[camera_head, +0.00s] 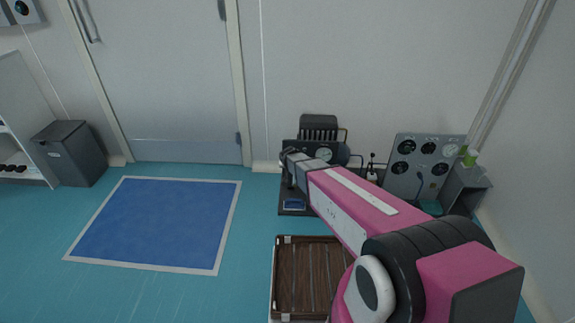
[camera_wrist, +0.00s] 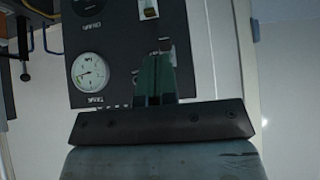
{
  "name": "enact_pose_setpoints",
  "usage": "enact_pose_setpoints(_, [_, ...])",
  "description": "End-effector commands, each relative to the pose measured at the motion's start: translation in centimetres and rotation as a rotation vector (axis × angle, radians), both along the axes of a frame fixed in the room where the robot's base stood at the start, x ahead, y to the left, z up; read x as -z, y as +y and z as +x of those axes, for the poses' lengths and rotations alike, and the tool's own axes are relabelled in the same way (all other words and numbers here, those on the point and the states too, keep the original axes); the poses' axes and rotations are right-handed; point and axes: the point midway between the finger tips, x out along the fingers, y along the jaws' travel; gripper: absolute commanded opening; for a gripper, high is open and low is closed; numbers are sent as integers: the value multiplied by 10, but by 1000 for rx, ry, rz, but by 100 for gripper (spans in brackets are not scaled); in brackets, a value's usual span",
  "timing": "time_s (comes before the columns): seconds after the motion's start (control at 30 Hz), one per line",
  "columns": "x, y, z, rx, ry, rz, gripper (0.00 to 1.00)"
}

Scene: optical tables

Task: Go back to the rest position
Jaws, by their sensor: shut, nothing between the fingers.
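My pink arm reaches forward and to the left across the head view. My gripper (camera_head: 288,158) is at its far end, in front of the dark apparatus (camera_head: 292,146) with a round gauge. In the wrist view my gripper (camera_wrist: 158,48) is shut and empty, its two fingers together. Behind the fingers in the wrist view is a dark panel (camera_wrist: 112,45) with a white dial and lettering that appears upside down. I cannot tell how far the fingertips are from the panel.
A slatted brown wooden crate (camera_head: 297,280) is below my arm, partly hidden by it. A grey panel with several gauges (camera_head: 422,165) stands to the right by the wall. A blue floor mat (camera_head: 155,222) lies left, with clear floor around it. A grey bin (camera_head: 72,153) stands further left.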

Motion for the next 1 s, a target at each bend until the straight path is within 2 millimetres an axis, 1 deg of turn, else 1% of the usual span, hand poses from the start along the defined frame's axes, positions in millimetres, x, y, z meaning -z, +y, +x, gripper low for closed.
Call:
enact_pose_setpoints(0.43, [-1,-1,-1,1,1,0,0])
enact_pose_setpoints(0.47, [-2,-3,-2,3,4,-2,0])
enact_pose_setpoints(0.57, [-11,-21,-15,17,35,-15,0])
enact_pose_setpoints(0.67, [-29,-56,-43,41,106,-41,0])
enact_pose_setpoints(0.7, [-38,-73,-59,50,148,-51,0])
enact_pose_setpoints(0.77, [-53,-100,-86,60,218,-65,0])
enact_pose_setpoints(0.8, [-62,-117,-105,64,270,-69,0])
enact_pose_setpoints(0.87, [-76,-138,-135,64,344,-69,0])
enact_pose_setpoints(0.9, [-86,-151,-154,58,394,-67,0])
enact_pose_setpoints(0.97, [-98,-167,-182,46,462,-55,0])
enact_pose_setpoints(1.0, [-106,-175,-200,36,504,-46,0])
